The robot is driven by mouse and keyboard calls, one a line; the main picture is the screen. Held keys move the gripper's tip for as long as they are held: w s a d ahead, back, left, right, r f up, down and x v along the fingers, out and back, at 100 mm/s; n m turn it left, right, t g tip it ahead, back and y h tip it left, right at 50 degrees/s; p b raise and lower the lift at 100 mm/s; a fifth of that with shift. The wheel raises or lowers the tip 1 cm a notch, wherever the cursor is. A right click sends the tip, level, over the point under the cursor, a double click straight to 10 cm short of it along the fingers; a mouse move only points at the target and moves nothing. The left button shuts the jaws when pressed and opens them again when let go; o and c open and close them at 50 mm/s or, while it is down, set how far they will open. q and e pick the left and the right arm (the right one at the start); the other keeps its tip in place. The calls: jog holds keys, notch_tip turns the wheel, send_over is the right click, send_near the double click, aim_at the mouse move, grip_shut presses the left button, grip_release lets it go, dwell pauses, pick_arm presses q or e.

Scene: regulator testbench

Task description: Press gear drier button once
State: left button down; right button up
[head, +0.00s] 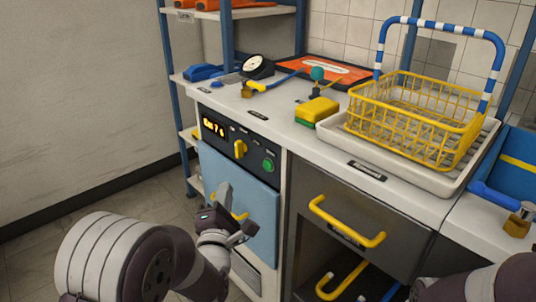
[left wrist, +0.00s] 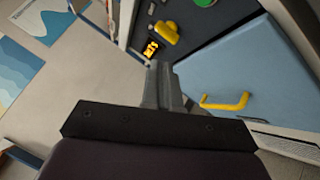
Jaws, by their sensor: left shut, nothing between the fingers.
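The gear drier is the white unit with a light blue door (head: 250,205) and a black control panel (head: 222,136). The panel has a lit amber display (head: 214,128), a yellow knob (head: 240,149) and a round green button (head: 268,166) at its right end. My left gripper (head: 225,190) is shut and empty, in front of the door and below the panel, apart from the button. In the left wrist view, its closed fingers (left wrist: 160,70) point toward the panel, with the yellow knob (left wrist: 166,32) beyond them. My right gripper is not in view.
The door's yellow handle (left wrist: 225,102) is close to the left fingers. A drawer with a yellow handle (head: 345,228) is to the right. The counter holds a yellow wire basket (head: 410,118), a yellow-green sponge (head: 316,111) and a gauge (head: 257,67). Open floor lies left.

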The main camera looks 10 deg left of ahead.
aim_at(268, 165)
pick_arm(q)
jog(key=shift+s+d+r+n, duration=0.1)
jog(key=shift+s+r+n, duration=0.35)
jog(key=shift+n, duration=0.25)
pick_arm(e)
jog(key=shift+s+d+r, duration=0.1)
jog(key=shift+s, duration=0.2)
pick_arm(q)
jog(key=shift+w+r, duration=0.1)
jog(key=shift+w, duration=0.05)
jog(key=w+d, duration=0.5)
jog(key=w, duration=0.1)
jog(key=shift+w+d+b, duration=0.2)
jog(key=shift+w+b, duration=0.15)
jog(key=shift+w, duration=0.05)
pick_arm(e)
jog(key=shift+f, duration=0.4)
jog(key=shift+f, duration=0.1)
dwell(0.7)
